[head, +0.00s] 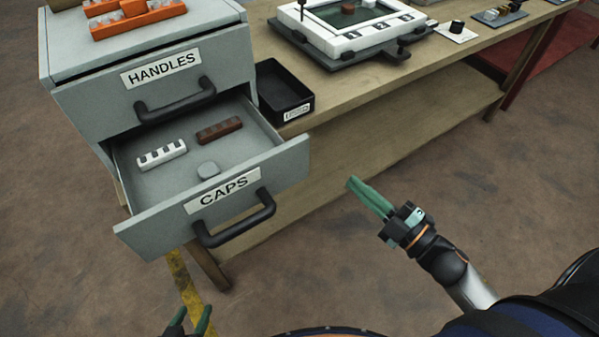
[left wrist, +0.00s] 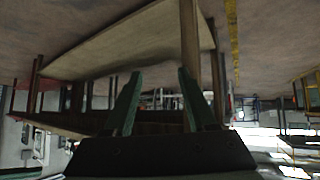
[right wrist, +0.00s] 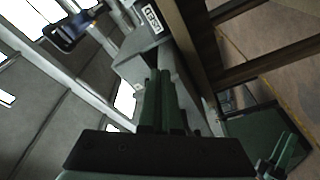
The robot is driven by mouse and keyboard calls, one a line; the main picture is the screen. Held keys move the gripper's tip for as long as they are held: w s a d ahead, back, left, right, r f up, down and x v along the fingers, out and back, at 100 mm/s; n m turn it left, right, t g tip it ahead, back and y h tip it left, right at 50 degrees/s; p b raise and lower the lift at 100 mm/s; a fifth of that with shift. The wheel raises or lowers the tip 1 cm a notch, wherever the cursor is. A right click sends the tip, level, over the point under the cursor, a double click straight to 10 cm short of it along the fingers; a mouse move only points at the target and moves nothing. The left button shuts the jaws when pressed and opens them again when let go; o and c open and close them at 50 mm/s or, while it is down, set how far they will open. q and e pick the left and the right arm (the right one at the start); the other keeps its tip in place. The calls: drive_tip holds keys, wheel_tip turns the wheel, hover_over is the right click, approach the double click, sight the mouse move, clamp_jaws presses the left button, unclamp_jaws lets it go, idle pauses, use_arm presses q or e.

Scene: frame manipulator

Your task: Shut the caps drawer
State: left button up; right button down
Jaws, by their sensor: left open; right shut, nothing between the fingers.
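The caps drawer (head: 280,162) is a grey drawer labelled CAPS, pulled well out of the cabinet below the HANDLES drawer. Its dark bar handle (head: 236,222) is on the front face. Inside lie a white piece (head: 161,154), a brown piece (head: 219,130) and a small grey piece (head: 208,170). My left gripper (head: 189,320) shows only its green fingertips at the bottom edge, open, below and apart from the drawer. It also shows open and empty in the left wrist view (left wrist: 156,85). My right gripper (head: 361,188) is shut and empty, to the right of the drawer and apart from it.
The HANDLES drawer (head: 150,75) is shut. An orange rack (head: 135,15) stands on the cabinet. A black bin (head: 284,92) and a white framed board (head: 350,35) sit on the wooden bench (head: 400,80). Floor in front of the drawer is clear apart from my arms.

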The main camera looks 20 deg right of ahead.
drive_tip(key=s+a+r+n+g+y+p, duration=0.1)
drive_tip(key=s+r+n+g+y, duration=0.25)
drive_tip(key=n+y, duration=0.35)
drive_tip(key=n+g+p, duration=0.2)
drive_tip(key=n+g, duration=0.3)
drive_tip(key=n, duration=0.2)
approach(279, 179)
drive_tip(key=s+a, duration=0.1)
drive_tip(key=a, duration=0.3)
drive_tip(key=w, duration=0.1)
drive_tip(key=w+a, duration=0.1)
drive_tip(key=shift+w, duration=0.4)
use_arm(q)
drive_tip(key=shift+s+a+r, duration=0.3)
drive_tip(key=shift+a+r, duration=0.15)
drive_tip(key=shift+r, duration=0.15)
drive_tip(key=shift+s+a+r, duration=0.3)
drive_tip(key=shift+a+r, duration=0.1)
drive_tip(key=shift+r, duration=0.2)
use_arm(e)
drive_tip(key=shift+w+a, duration=0.15)
drive_tip(key=shift+w, duration=0.35)
drive_tip(key=shift+w, duration=0.15)
